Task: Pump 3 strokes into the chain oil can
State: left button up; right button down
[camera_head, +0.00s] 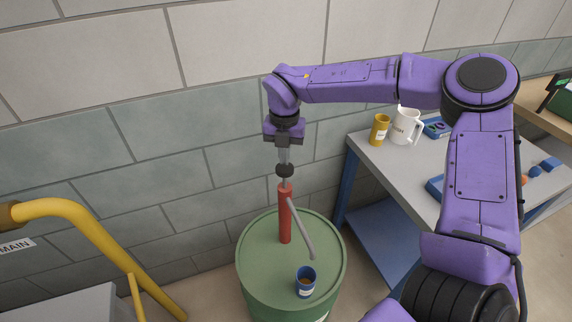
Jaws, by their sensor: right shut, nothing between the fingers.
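A red hand pump (285,217) stands upright on a green drum (256,246). Its black knob (285,170) sits on top of a short metal rod, and its grey spout (303,232) slants down to the right. A blue can (306,285) with a white label and something brown inside stands on the drum lid, just below the spout's end. Its label is too small to read. My right gripper (284,160) points down right above the knob, shut with nothing held; I cannot tell whether it touches the knob. My left gripper is not in view.
A grey table (376,162) with blue legs at right holds a yellow cup (379,131), a white jug (403,128) and blue trays. My right arm hides part of it. A yellow pipe (88,228) bends down at left. A block wall stands behind the drum.

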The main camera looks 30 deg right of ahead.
aim_at(285, 170)
jog(key=shift+f, duration=0.2)
dwell(0.4)
jog(key=shift+f+b, duration=2.25)
jog(key=shift+f, duration=0.6)
jog(key=shift+r, duration=0.1)
jog(key=shift+r+p, duration=2.3)
jog(key=shift+r, duration=0.65)
jog(key=shift+r, duration=0.1)
notch_tip(285, 170, up, 6)
jog(key=p, duration=0.4)
